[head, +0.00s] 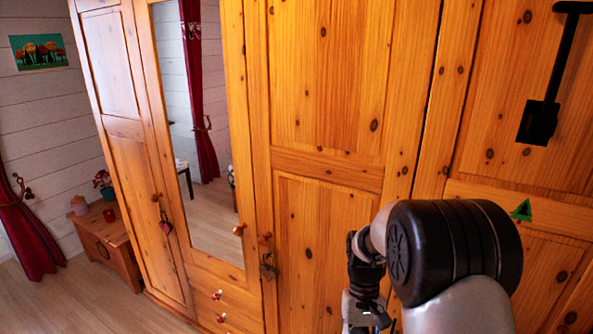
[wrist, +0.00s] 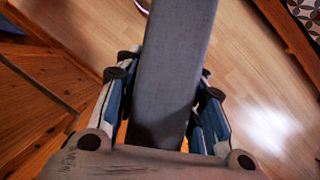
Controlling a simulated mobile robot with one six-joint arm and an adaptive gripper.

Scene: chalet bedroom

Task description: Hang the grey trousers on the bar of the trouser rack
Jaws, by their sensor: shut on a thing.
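The grey trousers (wrist: 176,62) show in the wrist view as a long flat folded strip, running from between the fingers up past the top edge. My gripper (wrist: 166,78) is shut on them, with blue-and-white fingers on either side. In the head view my gripper (head: 366,316) is low at the bottom edge, in front of the wardrobe and partly cut off; the trousers cannot be made out there. I cannot make out the trouser rack or its bar in either view.
A pine wardrobe (head: 330,110) with a mirror door (head: 200,95) fills the head view. A wooden chest (head: 108,240) stands at the left. Wooden panels (wrist: 35,115) lie close at the left of the wrist view.

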